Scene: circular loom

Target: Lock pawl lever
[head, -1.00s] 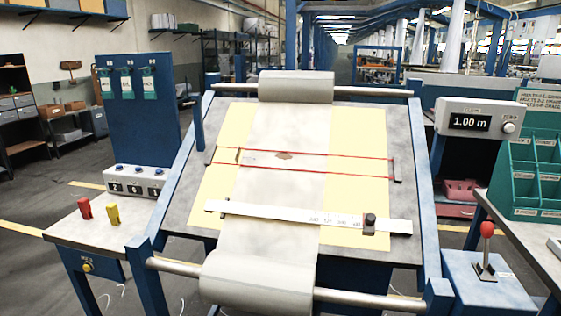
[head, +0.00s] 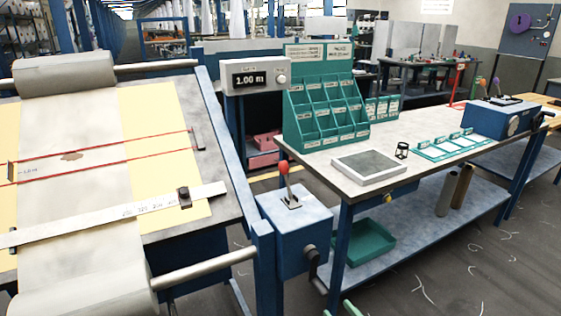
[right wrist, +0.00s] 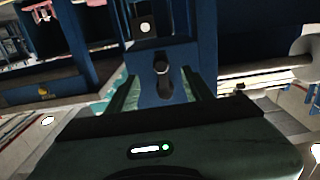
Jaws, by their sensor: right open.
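A lever with a red knob (head: 284,168) stands upright on top of a blue box (head: 294,218) beside the cloth inspection frame. A dark crank-like lever (head: 314,268) hangs on the right side of that box, tilted downward. I cannot tell which of the two is the pawl lever. Only the green fingertips of my right gripper (head: 340,309) show at the bottom edge of the head view, below the dark lever. In the right wrist view my right gripper (right wrist: 160,84) is open, with a dark slotted part (right wrist: 162,72) ahead between its fingers. My left gripper is out of view.
A workbench (head: 320,173) with a green bin rack (head: 322,115) and a grey tray (head: 368,165) stands to the right. A green bin (head: 364,245) sits on its lower shelf. The sloped frame with cloth (head: 75,210) is at left, its roller bar near the blue box.

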